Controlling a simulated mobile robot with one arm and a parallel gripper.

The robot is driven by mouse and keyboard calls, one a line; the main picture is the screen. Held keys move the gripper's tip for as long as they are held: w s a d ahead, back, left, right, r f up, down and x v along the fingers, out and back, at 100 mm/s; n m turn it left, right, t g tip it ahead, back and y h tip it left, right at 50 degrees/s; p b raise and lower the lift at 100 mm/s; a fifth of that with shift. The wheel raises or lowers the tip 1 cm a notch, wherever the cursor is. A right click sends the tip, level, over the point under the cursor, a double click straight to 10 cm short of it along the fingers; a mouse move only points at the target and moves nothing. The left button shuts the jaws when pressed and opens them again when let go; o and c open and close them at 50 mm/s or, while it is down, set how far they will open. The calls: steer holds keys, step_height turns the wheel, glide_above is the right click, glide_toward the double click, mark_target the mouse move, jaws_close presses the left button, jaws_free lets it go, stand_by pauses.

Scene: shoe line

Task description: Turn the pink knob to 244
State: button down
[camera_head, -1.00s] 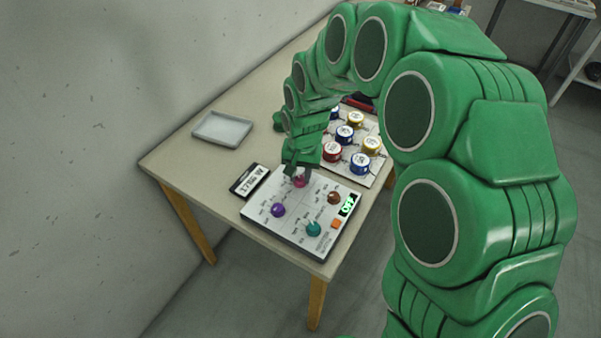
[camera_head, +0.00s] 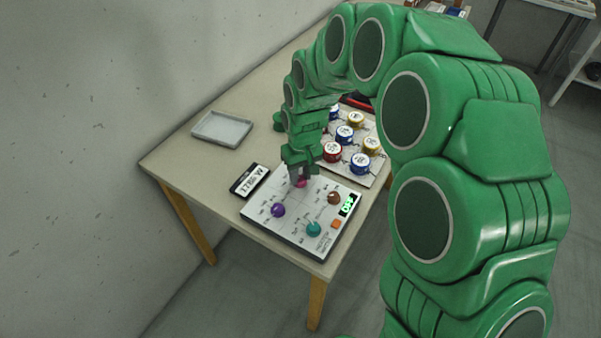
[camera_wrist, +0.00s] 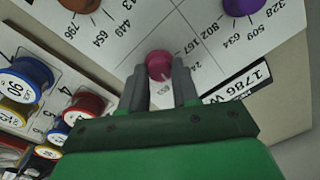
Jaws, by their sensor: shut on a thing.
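The pink knob (camera_wrist: 159,64) sits on a white control panel (camera_head: 262,216) with printed numbers around its knobs. My gripper (camera_wrist: 164,84) is shut on the pink knob, one finger on each side of it. In the head view the knob (camera_head: 300,183) shows just below the fingers. Part of its number ring is hidden by the fingers, and I cannot read its setting. The panel also carries a purple knob (camera_head: 278,210), a teal knob (camera_head: 313,229) and a brown knob (camera_head: 334,198).
A lit green display (camera_head: 348,205) and an orange button (camera_head: 336,224) are at the panel's right. A black-and-white label plate (camera_head: 249,181) reading 1786 W lies beside the panel. A grey tray (camera_head: 222,129) and a board of coloured spools (camera_head: 361,163) stand behind.

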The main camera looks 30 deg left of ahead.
mark_target(301, 177)
steer(key=n, duration=0.4)
steer(key=shift+n, duration=0.3)
steer(key=shift+w+n+h, duration=0.1)
steer(key=shift+n+h, duration=0.2)
steer(key=shift+n, duration=1.7)
steer(key=c, duration=0.8)
jaws_free()
steer(key=shift+r, duration=0.15)
step_height(301, 177, up, 8)
steer(key=shift+w+a+f, duration=0.1)
steer(key=shift+w+f, duration=0.05)
steer(key=shift+f, duration=0.05)
